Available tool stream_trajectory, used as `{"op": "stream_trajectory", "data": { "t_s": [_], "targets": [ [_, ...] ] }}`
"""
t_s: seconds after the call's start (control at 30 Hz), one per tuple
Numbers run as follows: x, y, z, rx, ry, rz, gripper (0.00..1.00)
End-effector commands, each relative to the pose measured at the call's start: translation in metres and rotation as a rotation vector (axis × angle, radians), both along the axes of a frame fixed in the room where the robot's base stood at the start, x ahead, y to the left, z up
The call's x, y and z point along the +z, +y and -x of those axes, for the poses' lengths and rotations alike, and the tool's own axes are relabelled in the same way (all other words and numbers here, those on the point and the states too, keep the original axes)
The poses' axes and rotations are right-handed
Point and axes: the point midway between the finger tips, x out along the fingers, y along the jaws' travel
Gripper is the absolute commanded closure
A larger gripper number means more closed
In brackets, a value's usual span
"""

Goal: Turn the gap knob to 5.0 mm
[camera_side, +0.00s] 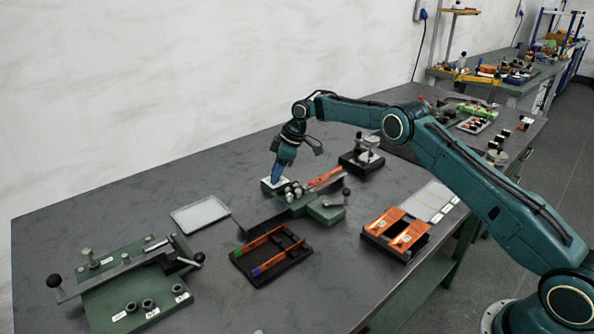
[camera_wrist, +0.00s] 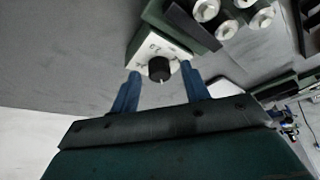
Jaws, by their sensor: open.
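The gap knob (camera_wrist: 160,69) is a small black knob with a white pointer mark, on a pale dial plate (camera_wrist: 152,48) at the end of a green machine. In the wrist view it sits between and just beyond the two blue fingertips of my gripper (camera_wrist: 162,78). My gripper is open, with a finger on each side of the knob and no clear contact. The dial's markings are too small to read. In the side view my gripper (camera_side: 274,179) points down at the machine's far left end, by the white plate (camera_side: 268,187), and the knob is hidden there.
White-topped rollers (camera_wrist: 205,10) stand close beside the dial. In the side view, a green fixture with levers (camera_side: 130,285) stands front left, a pale tray (camera_side: 200,215) left of the machine, and a black tray (camera_side: 245,262) with strips in front. Bare table lies behind the machine.

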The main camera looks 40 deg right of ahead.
Motion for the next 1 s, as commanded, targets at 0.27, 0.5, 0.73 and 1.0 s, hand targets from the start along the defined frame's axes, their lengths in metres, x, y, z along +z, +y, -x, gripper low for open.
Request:
{"op": "stream_trajectory", "data": {
  "t_s": [0.27,0.5,0.73,1.0],
  "targets": [
    [0.008,-0.003,0.002,-0.001,0.000,0.000,0.54],
    [0.033,-0.011,0.009,0.000,-0.001,0.001,0.54],
    [0.069,-0.022,0.018,-0.002,-0.002,0.000,0.54],
    [0.106,-0.033,0.029,0.000,-0.001,-0.002,0.54]
  ]
}}
